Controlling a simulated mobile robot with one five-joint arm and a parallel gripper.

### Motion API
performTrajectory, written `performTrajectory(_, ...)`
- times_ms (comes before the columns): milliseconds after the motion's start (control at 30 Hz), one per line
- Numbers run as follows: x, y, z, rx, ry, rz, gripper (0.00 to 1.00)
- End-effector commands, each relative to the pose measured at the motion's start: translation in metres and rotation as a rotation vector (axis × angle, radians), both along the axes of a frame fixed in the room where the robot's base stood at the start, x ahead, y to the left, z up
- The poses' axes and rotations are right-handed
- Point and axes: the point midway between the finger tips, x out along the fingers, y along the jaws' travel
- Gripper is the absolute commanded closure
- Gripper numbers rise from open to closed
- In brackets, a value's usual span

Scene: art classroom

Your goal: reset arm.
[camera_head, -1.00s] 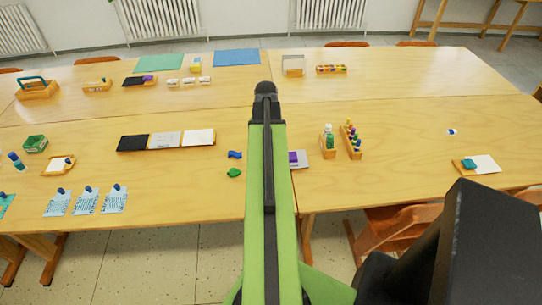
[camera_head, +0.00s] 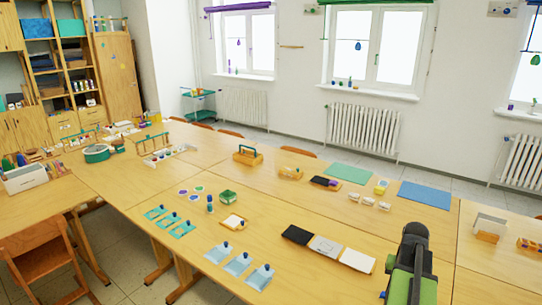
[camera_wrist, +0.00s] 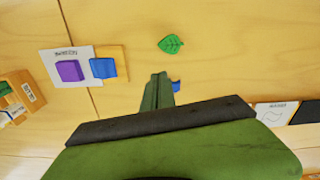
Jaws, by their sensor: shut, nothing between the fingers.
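My gripper (camera_wrist: 158,92) shows in the wrist view with its fingers together, above the table and holding nothing. A green leaf-shaped piece (camera_wrist: 171,44) lies on the table just beyond the fingertips. A small blue piece (camera_wrist: 176,86) is partly hidden behind the fingers. In the head view, part of my green and black arm (camera_head: 410,265) rises at the lower right. The fingertips cannot be made out there.
The long wooden table (camera_head: 205,259) carries a black, grey and white row of cards, with the black one (camera_head: 297,235) at left. Blue cards (camera_head: 239,264) lie near the front edge. A wooden chair (camera_head: 42,258) stands at lower left. A purple block (camera_wrist: 70,71) lies on a card.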

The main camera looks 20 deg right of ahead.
Motion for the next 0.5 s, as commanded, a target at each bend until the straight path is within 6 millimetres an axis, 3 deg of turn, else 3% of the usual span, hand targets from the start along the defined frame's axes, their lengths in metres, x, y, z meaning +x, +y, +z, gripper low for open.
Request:
performTrajectory(33, 0.033, 0.036, 0.000, 0.000, 0.000, 0.083, 1.00)
performTrajectory(100, 0.070, 0.087, 0.000, 0.000, 0.000, 0.190, 1.00)
performTrajectory(167, 0.096, 0.133, 0.000, 0.000, 0.000, 0.281, 1.00)
performTrajectory(200, 0.111, 0.165, 0.000, 0.000, 0.000, 0.341, 1.00)
performTrajectory(333, 0.143, 0.275, 0.000, -0.001, 0.000, 0.533, 1.00)
performTrajectory(400, 0.149, 0.331, 0.000, -0.001, 0.000, 0.626, 1.00)
performTrajectory(500, 0.148, 0.396, 0.000, -0.001, -0.001, 0.733, 1.00)
